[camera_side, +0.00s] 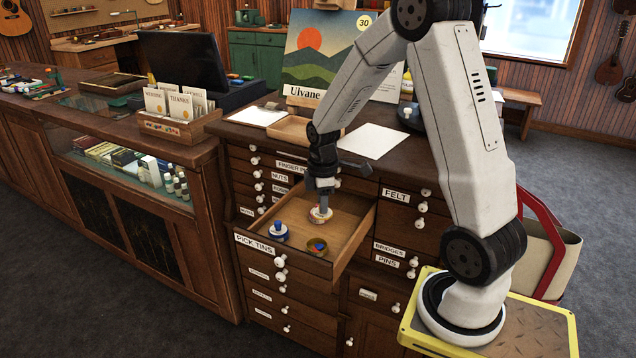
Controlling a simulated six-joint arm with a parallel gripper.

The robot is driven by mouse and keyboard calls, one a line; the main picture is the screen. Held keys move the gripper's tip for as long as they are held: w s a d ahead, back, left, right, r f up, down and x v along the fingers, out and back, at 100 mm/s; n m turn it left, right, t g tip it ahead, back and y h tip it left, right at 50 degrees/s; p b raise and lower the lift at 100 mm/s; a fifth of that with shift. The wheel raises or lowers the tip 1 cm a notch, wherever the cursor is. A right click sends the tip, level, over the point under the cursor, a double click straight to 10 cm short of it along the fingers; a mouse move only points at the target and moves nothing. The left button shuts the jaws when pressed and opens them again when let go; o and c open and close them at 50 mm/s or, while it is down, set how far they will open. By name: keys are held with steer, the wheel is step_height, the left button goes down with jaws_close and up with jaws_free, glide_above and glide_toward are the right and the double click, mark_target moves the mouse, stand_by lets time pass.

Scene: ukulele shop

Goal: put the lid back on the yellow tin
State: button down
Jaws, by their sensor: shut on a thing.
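My gripper (321,206) points straight down into the drawer, behind this tin. It is shut on a small round lid (320,216), pale with some red and yellow. I cannot tell whether the lid touches anything beneath it. The lid is apart from the yellow tin, and its top is partly hidden by my fingers.
The drawer's walls surround both. Above, the cabinet top holds white sheets (373,141), a wooden tray (290,130) and a landscape picture (325,50).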

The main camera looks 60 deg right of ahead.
steer(key=shift+w+a+f+n, duration=0.2)
steer(key=shift+a+f+n, duration=0.15)
steer(key=shift+a+f, duration=0.1)
steer(key=shift+w+a+f+n, duration=0.2)
steer(key=shift+a+f+n, duration=0.15)
steer(key=shift+f, duration=0.1)
steer(key=shift+f, duration=0.1)
steer(key=shift+f, duration=3.05)
steer(key=shift+f, duration=0.15)
jaws_free()
stand_by(0.3)
steer(key=shift+r, duration=3.5)
